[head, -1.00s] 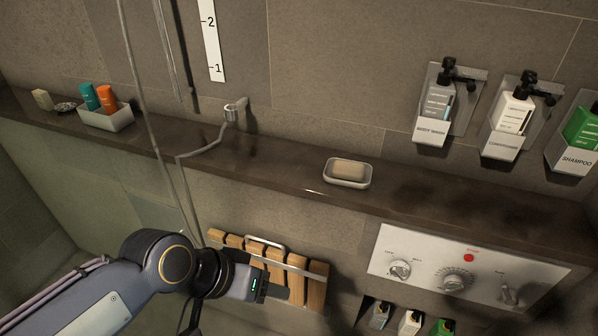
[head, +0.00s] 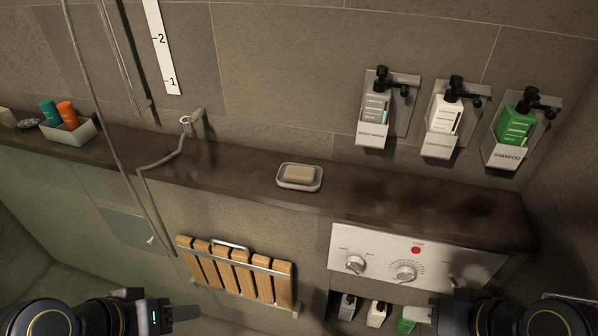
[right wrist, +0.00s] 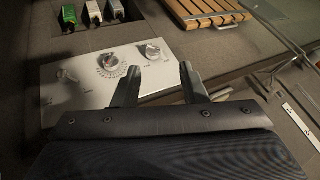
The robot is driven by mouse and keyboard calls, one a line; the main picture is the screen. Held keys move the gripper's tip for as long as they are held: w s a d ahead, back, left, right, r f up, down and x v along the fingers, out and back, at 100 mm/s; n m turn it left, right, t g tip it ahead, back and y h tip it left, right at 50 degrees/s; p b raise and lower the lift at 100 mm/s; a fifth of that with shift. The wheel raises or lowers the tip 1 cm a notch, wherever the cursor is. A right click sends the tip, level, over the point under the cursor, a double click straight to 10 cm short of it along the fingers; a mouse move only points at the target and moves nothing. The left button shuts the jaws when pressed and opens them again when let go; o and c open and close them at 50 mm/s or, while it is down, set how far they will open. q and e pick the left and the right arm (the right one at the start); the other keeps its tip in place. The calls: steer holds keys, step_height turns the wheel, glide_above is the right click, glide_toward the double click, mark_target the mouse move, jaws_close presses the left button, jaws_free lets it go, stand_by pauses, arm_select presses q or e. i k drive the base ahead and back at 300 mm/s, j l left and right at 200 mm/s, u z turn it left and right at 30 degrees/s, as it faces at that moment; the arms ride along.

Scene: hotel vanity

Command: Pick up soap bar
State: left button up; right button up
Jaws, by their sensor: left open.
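The tan soap bar (head: 299,173) lies in a small white soap dish (head: 300,187) on the dark stone ledge (head: 240,176). My left gripper (head: 186,313) is low at the left, below the ledge and well apart from the soap; it is open and empty. My right gripper (head: 418,313) is low at the right, in front of the small lower niche. In the right wrist view its two fingers (right wrist: 158,84) stand apart with nothing between them. The soap does not show clearly in that view.
A control panel (head: 385,268) with knobs and a slatted wooden seat (head: 240,270) are below the ledge. Wall dispensers (head: 440,120) hang above at the right. A hose (head: 160,168) and a tray of bottles (head: 70,134) are at the left. The ledge beside the dish is clear.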

mark_target(294, 174)
steer(key=i+j, duration=0.15)
steer(key=j, duration=0.15)
steer(key=i+j+z, duration=0.1)
steer(key=j, duration=0.25)
steer(key=i+j, duration=0.2)
steer(key=i+j+z, duration=0.1)
steer(key=j, duration=0.35)
steer(key=i+j, duration=0.2)
steer(key=j, duration=0.15)
steer(key=i+j+z, duration=0.1)
steer(key=j, duration=0.2)
